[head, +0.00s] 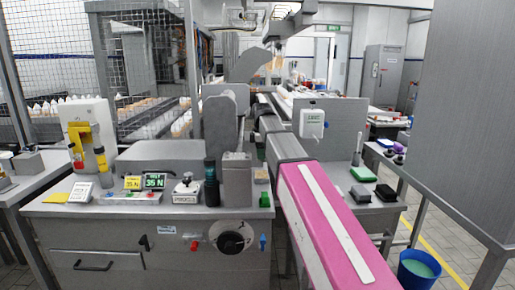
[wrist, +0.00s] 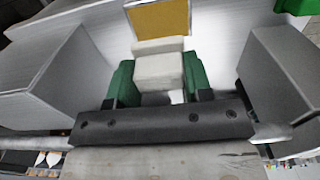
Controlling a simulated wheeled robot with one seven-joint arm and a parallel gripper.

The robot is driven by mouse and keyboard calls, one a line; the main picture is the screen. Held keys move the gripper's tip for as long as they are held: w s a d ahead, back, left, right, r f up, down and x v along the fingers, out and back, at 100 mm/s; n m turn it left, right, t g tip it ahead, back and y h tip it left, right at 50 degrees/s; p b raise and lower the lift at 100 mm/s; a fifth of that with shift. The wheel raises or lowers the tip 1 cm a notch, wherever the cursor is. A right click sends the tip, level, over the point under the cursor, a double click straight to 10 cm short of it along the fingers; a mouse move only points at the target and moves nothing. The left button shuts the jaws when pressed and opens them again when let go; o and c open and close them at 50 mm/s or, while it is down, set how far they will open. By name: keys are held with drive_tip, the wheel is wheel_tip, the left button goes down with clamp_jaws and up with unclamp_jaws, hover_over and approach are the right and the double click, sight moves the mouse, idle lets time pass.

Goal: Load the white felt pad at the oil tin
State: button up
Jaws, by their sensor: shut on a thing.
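In the wrist view my gripper (wrist: 158,80) has green fingers, shut on a white block-shaped pad (wrist: 160,67), which I take as the white felt pad. A flat amber-yellow square with a pale rim (wrist: 160,19) lies just beyond the pad. It looks like the oil tin, but I cannot be sure. The pad's far edge comes up close to its near rim in the picture; I cannot tell whether they touch. In the head view my pink arm link runs up from the lower right, and the gripper and held pad are hidden or cannot be made out.
Grey block shapes stand left (wrist: 45,80) and right (wrist: 285,75) of the fingers. A green thing (wrist: 297,6) is at the top right. In the head view, a side table holds a green block (head: 362,174) and a black block (head: 386,192). A blue bucket (head: 418,268) stands on the floor.

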sight(261, 174)
drive_tip(key=shift+f, duration=2.9)
drive_tip(key=shift+f, duration=0.55)
drive_tip(key=shift+r, duration=0.15)
drive_tip(key=shift+r, duration=3.4)
